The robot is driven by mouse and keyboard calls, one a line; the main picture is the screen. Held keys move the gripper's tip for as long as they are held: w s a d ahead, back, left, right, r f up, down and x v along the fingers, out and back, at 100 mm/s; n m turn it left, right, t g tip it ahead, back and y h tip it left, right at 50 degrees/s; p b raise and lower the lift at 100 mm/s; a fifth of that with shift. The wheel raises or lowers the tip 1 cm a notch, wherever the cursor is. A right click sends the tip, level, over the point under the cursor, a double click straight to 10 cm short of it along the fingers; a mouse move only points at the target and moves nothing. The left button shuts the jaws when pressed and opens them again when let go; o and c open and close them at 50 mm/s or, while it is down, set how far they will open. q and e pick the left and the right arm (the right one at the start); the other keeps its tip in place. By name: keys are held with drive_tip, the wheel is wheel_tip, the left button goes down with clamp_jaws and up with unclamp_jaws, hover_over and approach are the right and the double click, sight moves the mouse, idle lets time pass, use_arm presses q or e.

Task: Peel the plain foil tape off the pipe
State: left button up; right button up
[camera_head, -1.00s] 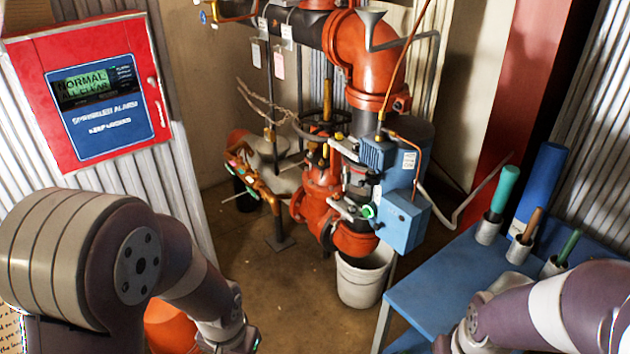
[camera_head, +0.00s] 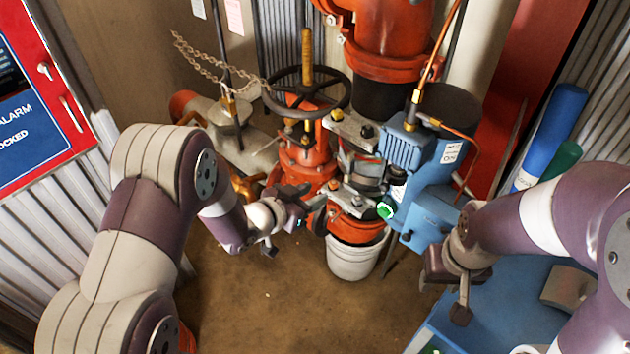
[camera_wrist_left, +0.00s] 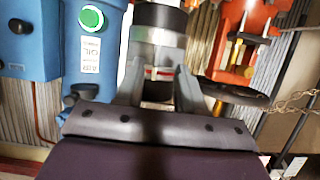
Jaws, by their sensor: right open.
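The pipe stands vertical among red-orange fittings, with a grey, silvery section (camera_head: 365,172) between clamps in the head view. In the left wrist view a silvery band (camera_wrist_left: 158,40) wraps the pipe beyond my fingers; I cannot tell whether it is the plain foil tape, and no loose tape end is discernible. My left gripper (camera_head: 290,220) is left of the pipe, apart from the band. Its fingers (camera_wrist_left: 160,88) are spread, with the pipe in line beyond the gap and nothing held. My right gripper (camera_head: 446,296) is open and empty, above the blue table's left part.
A blue actuator box (camera_head: 432,208) with a green button is right of the pipe. A black handwheel (camera_head: 337,86) with a chain is above left. A white bucket (camera_head: 355,262) stands below. The blue table (camera_head: 500,322) is at the right; floor at front centre is clear.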

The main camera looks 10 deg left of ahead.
sight(346, 180)
use_arm(q)
drive_tip(key=x, duration=1)
drive_tip(key=shift+w+d+f, duration=0.2)
drive_tip(key=shift+w+f, duration=0.05)
drive_tip(key=shift+f, duration=0.05)
drive_tip(key=shift+w+d+f, duration=0.1)
drive_tip(key=shift+w+d, duration=0.15)
drive_tip(key=shift+w+d+f, duration=0.1)
drive_tip(key=shift+w+f, duration=0.05)
drive_tip(key=shift+w, duration=0.15)
drive_tip(key=shift+s, duration=0.1)
clamp_jaws()
drive_tip(key=shift+s, duration=0.15)
